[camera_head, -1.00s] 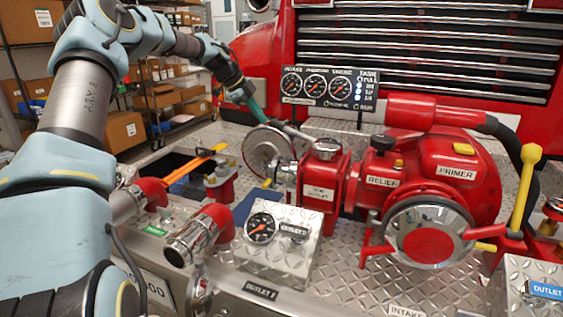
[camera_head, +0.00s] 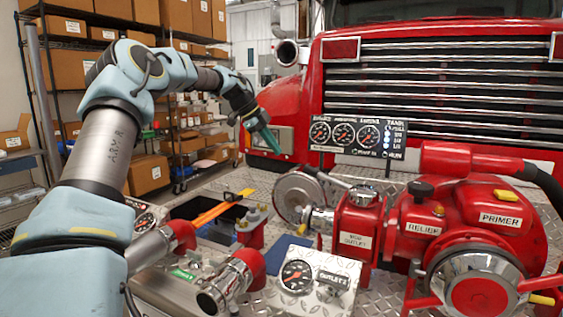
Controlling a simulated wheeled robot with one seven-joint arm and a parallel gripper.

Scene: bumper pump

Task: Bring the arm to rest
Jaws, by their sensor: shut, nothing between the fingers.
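My arm rises along the left of the head view, bends at the top and slopes down to the right. My gripper (camera_head: 271,141) is at its end, with teal fingers pointing down and right. The fingers are shut with nothing between them. It hangs in front of the truck's headlight area, left of the gauge panel (camera_head: 352,135) and above the valve wheel (camera_head: 298,197). It looks apart from the pump parts, though depth is hard to judge.
The red pump (camera_head: 478,225) with its primer and relief labels fills the right. A gauge box (camera_head: 310,283), red-capped pipe ends (camera_head: 229,284) and an orange-handled lever (camera_head: 218,209) stand on the metal deck. Shelves with cartons (camera_head: 150,174) stand behind my arm. The red truck (camera_head: 440,70) is at the back.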

